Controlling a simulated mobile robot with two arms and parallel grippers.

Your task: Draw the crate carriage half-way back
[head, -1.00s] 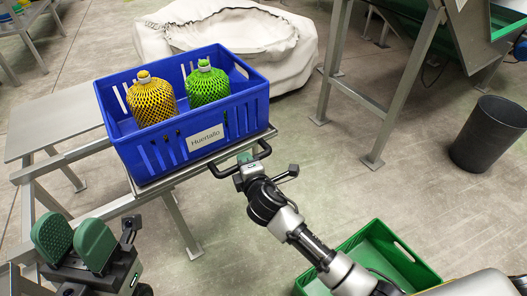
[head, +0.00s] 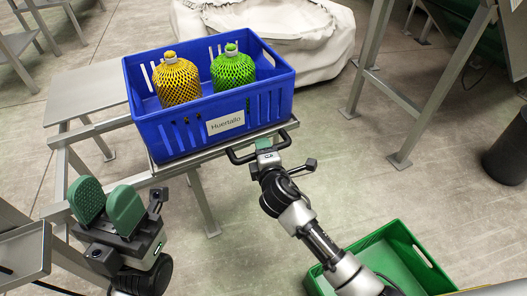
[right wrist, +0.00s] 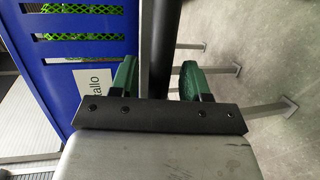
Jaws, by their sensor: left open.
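The crate carriage is a metal tray (head: 167,168) on a rail frame. It carries a blue crate (head: 160,133), labelled "Huertallo", and has a black bar handle (head: 240,159) at its front right. My right gripper (head: 263,147) is at this handle. The crate also shows there (right wrist: 90,65). My left gripper (head: 106,205) is open and empty, left of and nearer than the crate.
A green crate (head: 372,262) is on the floor at the lower right. A dark bin (head: 507,150) stands at the right edge. A large whitish sack (head: 325,50) is behind the blue crate. Metal legs (head: 380,90) stand right of it. Floor between is clear.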

